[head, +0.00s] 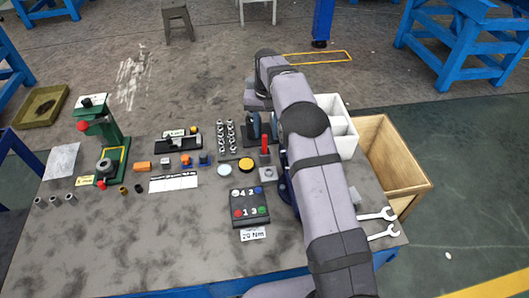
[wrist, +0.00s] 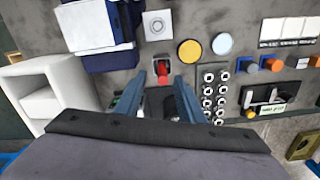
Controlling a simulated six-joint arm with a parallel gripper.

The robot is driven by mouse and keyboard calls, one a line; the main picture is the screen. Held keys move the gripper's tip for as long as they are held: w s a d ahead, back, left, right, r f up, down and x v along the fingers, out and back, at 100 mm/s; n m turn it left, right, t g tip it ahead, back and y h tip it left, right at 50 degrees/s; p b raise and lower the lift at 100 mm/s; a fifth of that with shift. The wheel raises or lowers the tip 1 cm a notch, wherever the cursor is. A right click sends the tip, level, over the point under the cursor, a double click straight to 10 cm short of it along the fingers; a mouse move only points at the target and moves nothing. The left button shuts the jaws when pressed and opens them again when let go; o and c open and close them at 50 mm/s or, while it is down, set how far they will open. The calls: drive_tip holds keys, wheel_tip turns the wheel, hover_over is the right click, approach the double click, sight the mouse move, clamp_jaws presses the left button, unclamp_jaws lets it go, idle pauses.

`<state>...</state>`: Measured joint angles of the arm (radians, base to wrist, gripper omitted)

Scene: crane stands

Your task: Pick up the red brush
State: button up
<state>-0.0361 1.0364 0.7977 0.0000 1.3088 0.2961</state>
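The red brush (head: 265,143) stands upright on the table in the head view, left of my arm. It shows in the wrist view as a red piece (wrist: 163,74) with a dark part below it. My gripper (head: 262,138) is over the table at the brush, its two blue-grey fingers apart. In the wrist view my gripper (wrist: 162,80) is open, with the red piece showing between the fingertips. I cannot tell whether either finger touches it. Its lower end is not clear.
The socket rack (head: 227,137) stands close left of my gripper. A yellow disc (head: 246,165) and a pale blue disc (head: 224,170) lie nearer the front. A white bin (head: 345,146) and a wooden crate (head: 411,192) are at the right.

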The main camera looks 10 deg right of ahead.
sight(265, 144)
drive_tip(key=shift+f, duration=0.25)
drive_tip(key=shift+w+a+f+p, duration=0.15)
drive_tip(key=shift+f+p, duration=0.5)
drive_tip(key=shift+f, duration=1.15)
drive_tip(key=shift+w+a+f+p, duration=0.1)
drive_tip(key=shift+f+p, duration=0.5)
drive_tip(key=shift+f, duration=1.15)
clamp_jaws()
